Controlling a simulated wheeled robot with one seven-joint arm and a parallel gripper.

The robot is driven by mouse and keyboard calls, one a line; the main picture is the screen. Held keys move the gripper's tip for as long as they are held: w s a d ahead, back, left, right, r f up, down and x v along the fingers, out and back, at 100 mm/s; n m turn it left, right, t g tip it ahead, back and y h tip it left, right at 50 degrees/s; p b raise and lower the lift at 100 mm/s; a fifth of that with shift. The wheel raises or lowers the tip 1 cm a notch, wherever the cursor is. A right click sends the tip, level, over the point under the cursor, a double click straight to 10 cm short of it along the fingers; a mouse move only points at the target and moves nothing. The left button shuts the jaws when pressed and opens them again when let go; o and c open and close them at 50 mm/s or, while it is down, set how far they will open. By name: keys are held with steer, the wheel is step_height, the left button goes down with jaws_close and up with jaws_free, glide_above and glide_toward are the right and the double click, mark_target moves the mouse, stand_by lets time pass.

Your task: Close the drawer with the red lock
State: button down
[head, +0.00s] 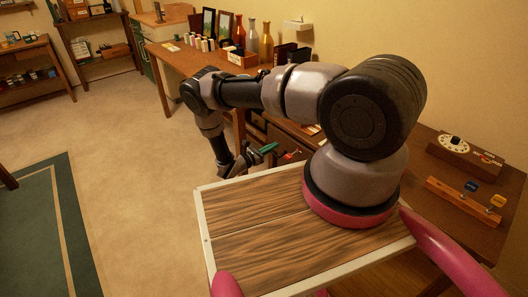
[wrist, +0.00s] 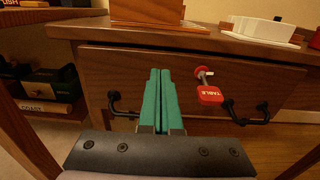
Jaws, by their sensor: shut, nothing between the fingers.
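The drawer (wrist: 205,70) has a wooden front with a black handle near each side. A red lock (wrist: 210,94) with a white "TABLE" label hangs at its upper middle; it also shows in the head view (head: 290,155). My gripper (wrist: 160,72) is shut and empty, with its green fingers pressed side by side. The fingers point at the drawer front, left of the lock. In the head view my gripper (head: 268,148) is low beside the desk, just left of the lock. I cannot tell whether the fingertips touch the front, or how far out the drawer stands.
A shelf with dark boxes (wrist: 48,87) stands at left. In the head view, open floor (head: 120,140) lies left of my arm.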

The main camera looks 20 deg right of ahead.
mark_target(287, 139)
steer(key=shift+x, duration=2.75)
steer(key=x, duration=0.4)
steer(key=shift+d, duration=0.3)
steer(key=shift+w+d, duration=0.15)
steer(key=shift+d, duration=0.1)
steer(key=shift+d+r, duration=0.1)
